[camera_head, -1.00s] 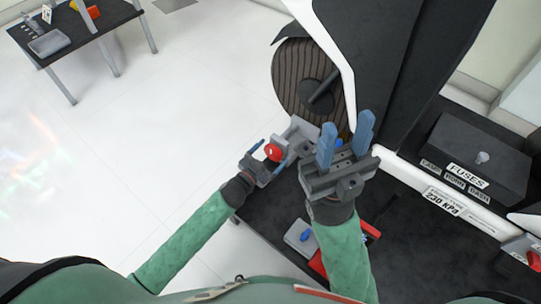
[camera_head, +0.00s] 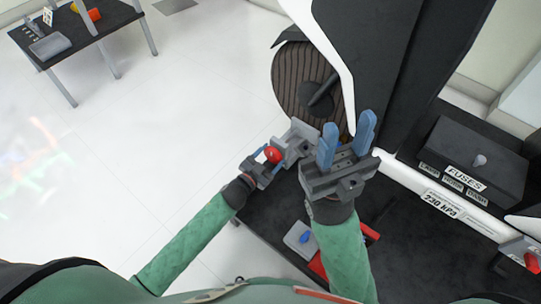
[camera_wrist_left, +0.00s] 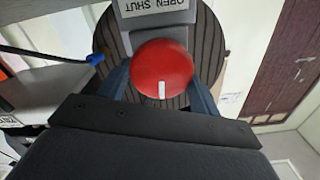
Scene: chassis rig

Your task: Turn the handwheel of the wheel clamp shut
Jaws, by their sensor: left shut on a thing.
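The red handwheel (camera_head: 272,155) of the wheel clamp sits on a grey clamp body (camera_head: 300,139) beside the ribbed tyre (camera_head: 300,80). In the left wrist view the handwheel (camera_wrist_left: 162,72) is a red disc with a white mark pointing down toward my gripper. Above it is a plate (camera_wrist_left: 158,8) marked OPEN and SHUT, seen upside down. My left gripper (camera_head: 265,160) is shut on the handwheel, one blue finger at each side. My right gripper (camera_head: 346,140) is held up to the right of the clamp with its two blue fingers apart and nothing between them.
A dark workbench (camera_head: 270,225) lies below my arms, with a grey tray (camera_head: 300,238) and red items on it. A black box marked FUSES (camera_head: 470,150) stands at the right. Another table (camera_head: 90,30) is at the far left. The white floor between is clear.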

